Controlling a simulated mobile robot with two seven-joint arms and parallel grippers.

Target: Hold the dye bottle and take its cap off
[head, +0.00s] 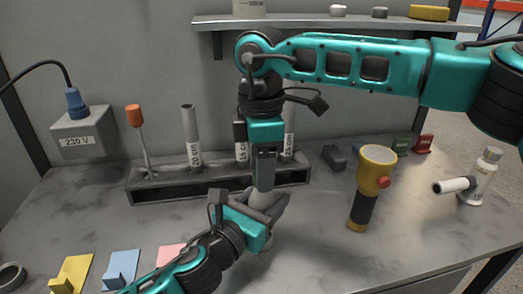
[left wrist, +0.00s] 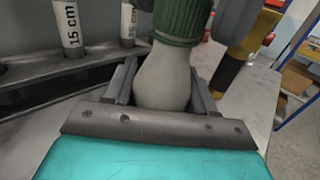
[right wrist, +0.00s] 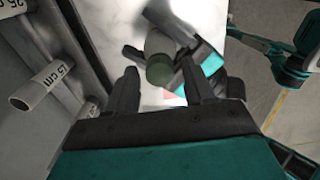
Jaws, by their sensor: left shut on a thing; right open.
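The dye bottle is pale beige with a ribbed dark green cap. In the left wrist view its rounded body (left wrist: 163,80) sits between the fingers of my left gripper (left wrist: 163,88), which is shut on it. The cap (left wrist: 182,20) is on the bottle, with grey fingers of my right gripper on both sides of it. In the right wrist view the cap (right wrist: 159,70) lies between the open fingertips of my right gripper (right wrist: 160,78); contact cannot be told. In the head view my right gripper (head: 264,172) points down over the bottle (head: 262,198) and hides the cap.
A grey rack (head: 160,187) with labelled tubes and an orange-topped tool stands behind. A yellow flashlight (head: 372,175) stands close on the right. A white spray-like bottle (head: 485,180) is farther right. Coloured hooks (head: 122,268) lie front left. A shelf (head: 330,21) runs above.

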